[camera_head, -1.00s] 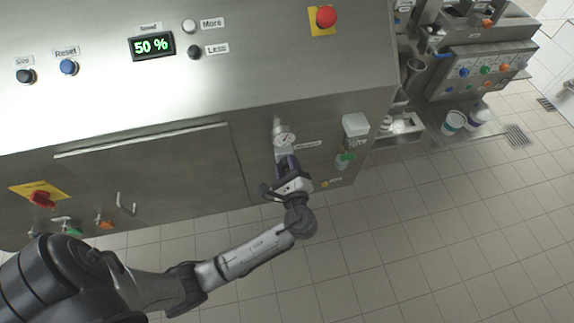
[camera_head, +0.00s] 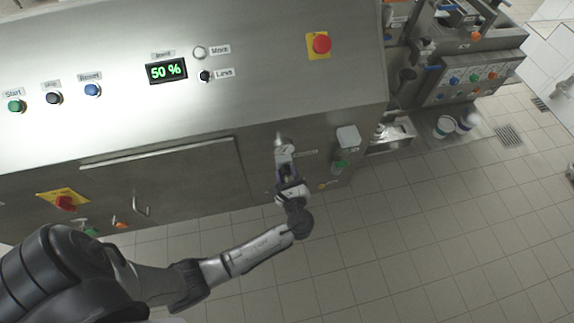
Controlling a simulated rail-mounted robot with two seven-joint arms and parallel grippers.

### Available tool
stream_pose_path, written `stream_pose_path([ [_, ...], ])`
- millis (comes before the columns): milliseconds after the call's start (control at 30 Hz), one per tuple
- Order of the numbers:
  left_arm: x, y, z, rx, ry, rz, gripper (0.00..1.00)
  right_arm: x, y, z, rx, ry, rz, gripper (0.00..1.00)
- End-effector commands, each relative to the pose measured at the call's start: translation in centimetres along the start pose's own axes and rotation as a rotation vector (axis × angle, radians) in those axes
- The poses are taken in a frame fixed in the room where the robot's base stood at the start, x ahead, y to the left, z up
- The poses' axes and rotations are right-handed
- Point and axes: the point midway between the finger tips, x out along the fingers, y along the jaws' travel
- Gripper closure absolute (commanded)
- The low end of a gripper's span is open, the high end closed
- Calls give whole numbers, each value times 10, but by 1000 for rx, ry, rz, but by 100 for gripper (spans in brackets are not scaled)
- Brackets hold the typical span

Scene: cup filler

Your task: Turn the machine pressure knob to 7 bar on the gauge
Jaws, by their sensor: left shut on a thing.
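The round pressure gauge (camera_head: 285,148) sits on the machine's front, right of the large door panel. It is small and partly covered, and its needle cannot be read. My left gripper (camera_head: 286,168) is just below the gauge, pointing up toward the machine. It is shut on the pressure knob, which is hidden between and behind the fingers. My right gripper is not in view.
The machine front (camera_head: 230,110) carries a lit display reading 50 % (camera_head: 166,71), a red stop button (camera_head: 321,43) and a red switch (camera_head: 66,202). A white-topped unit (camera_head: 347,138) is close right of the gauge. Tiled floor (camera_head: 430,240) is clear below.

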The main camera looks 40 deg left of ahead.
Motion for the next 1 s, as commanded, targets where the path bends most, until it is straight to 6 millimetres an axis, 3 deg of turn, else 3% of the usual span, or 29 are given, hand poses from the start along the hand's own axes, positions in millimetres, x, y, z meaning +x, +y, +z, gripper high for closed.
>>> stream_pose_path([
  [33, 0, -2, 6, 33, 0, 0, 84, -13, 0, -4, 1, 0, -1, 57],
  [300, 0, -2, 3, 162, -1, 0, 84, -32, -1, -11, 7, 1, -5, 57],
  [967, 0, -1, 0, 217, -3, 0, 84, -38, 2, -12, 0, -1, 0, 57],
  [1000, 0, -1, 0, 217, -3, 0, 58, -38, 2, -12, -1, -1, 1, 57],
])
